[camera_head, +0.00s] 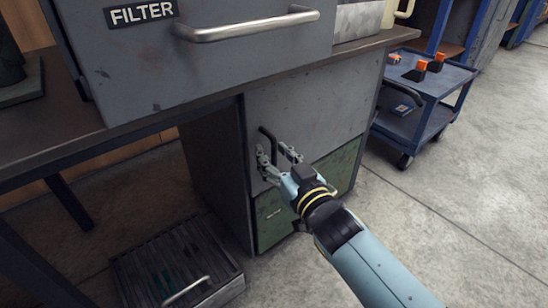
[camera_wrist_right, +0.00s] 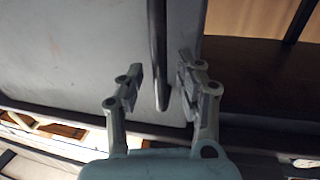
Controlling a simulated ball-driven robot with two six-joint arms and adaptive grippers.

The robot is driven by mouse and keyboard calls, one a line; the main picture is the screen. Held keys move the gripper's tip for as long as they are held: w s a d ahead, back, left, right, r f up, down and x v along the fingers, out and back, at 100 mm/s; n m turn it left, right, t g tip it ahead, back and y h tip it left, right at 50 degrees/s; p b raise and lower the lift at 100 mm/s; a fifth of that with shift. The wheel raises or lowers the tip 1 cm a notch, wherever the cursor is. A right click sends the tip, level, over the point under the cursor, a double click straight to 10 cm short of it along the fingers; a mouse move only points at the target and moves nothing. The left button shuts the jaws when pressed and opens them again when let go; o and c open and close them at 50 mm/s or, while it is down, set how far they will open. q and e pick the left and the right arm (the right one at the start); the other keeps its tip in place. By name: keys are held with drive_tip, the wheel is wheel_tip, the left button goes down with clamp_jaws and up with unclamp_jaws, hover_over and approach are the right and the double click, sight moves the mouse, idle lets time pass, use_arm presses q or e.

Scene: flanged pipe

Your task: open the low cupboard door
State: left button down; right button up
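The low cupboard's grey door (camera_head: 320,105) is under the bench top and looks shut. Its dark bar handle (camera_head: 268,140) stands upright near the door's left edge. My right gripper (camera_head: 276,155) is open at the lower part of the handle. In the right wrist view the handle (camera_wrist_right: 158,50) runs down between the open fingers (camera_wrist_right: 158,82), with a gap to the left finger and a smaller one to the right finger. I cannot tell whether either touches it. My left gripper is in neither view.
A grey FILTER box (camera_head: 200,65) with a bar handle sits on the bench top (camera_head: 60,145) above. A green panel (camera_head: 280,215) is below the door. A slatted tray (camera_head: 180,265) lies on the floor, lower left. A blue cart (camera_head: 425,85) stands at right; the floor ahead is clear.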

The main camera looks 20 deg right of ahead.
drive_tip(key=shift+w, duration=0.1)
clamp_jaws()
idle(0.5)
